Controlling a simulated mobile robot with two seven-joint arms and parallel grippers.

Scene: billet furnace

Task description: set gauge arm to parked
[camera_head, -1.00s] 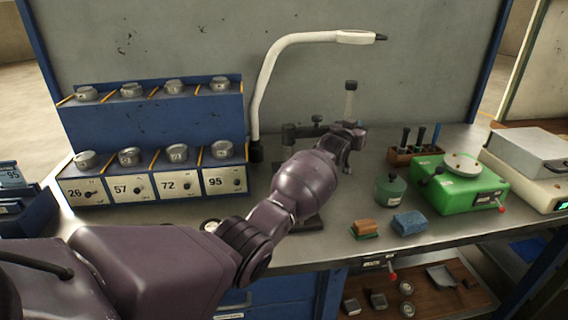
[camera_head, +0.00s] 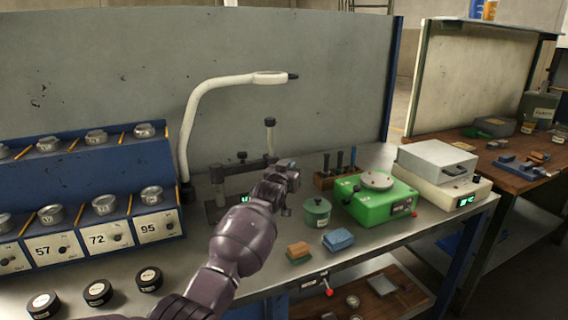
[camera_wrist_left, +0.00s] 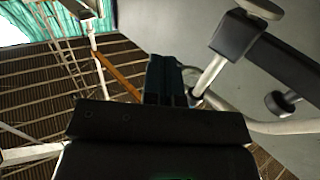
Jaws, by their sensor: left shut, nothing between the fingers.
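The gauge stand (camera_head: 217,187) is a dark upright post on a base at the middle of the bench. A dark horizontal gauge arm (camera_head: 243,167) runs right from it, with a pale, black-topped rod (camera_head: 270,136) standing near its right end. In the left wrist view a dark bar (camera_wrist_left: 290,68) and a pale rod (camera_wrist_left: 209,76) show at upper right, close to the fingers. My left gripper (camera_head: 287,174) is shut and empty, just right of and in front of the rod, hiding the arm's right end. I cannot tell whether they touch. Its fingers show in the left wrist view (camera_wrist_left: 171,80).
A white curved lamp (camera_head: 192,120) rises behind the stand. A green lidded jar (camera_head: 317,212), a green device (camera_head: 377,200), a tool block (camera_head: 325,180) and sponges (camera_head: 338,239) stand right. A blue rack (camera_head: 90,180) with weights is left.

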